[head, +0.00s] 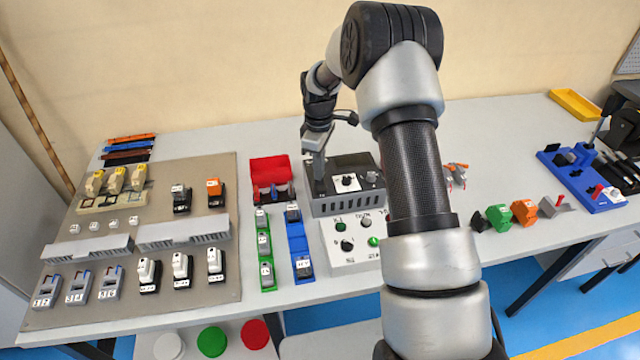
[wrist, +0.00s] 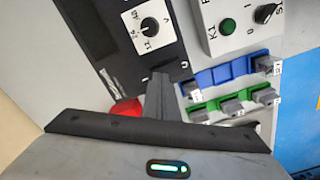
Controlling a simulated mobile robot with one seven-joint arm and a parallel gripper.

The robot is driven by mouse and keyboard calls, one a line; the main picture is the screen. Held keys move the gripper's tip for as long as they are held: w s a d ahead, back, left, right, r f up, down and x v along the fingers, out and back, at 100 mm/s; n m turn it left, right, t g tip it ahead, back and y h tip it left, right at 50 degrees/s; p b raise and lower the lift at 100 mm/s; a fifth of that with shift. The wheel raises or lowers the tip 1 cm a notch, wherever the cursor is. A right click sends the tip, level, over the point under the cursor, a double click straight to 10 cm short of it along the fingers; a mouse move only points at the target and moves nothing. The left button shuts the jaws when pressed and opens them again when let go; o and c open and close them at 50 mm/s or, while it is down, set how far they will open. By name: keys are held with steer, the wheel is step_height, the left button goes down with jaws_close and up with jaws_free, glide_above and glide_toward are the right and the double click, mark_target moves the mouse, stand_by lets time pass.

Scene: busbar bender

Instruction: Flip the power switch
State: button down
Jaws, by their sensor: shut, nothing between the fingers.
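A grey box with a black face (head: 348,204) stands mid-table; its white dial (head: 348,181) also shows in the wrist view (wrist: 150,27). I cannot tell which control is the power switch. My gripper (head: 319,184) is shut and empty, pointing down over the left part of the black face. Its fingers (wrist: 160,80) hide part of that face; contact is unclear.
A red holder (head: 270,172) stands just left of the black-faced box. Green (head: 263,250) and blue (head: 298,245) rails with modules lie before it. A board (head: 190,215) with switches and breakers fills the left. Part of the right table is hidden by my arm.

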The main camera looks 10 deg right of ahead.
steer(key=shift+f+b, duration=0.35)
steer(key=shift+f, duration=0.25)
steer(key=shift+r, duration=0.1)
step_height(320, 180, up, 7)
steer(key=p, duration=0.4)
stand_by(0.5)
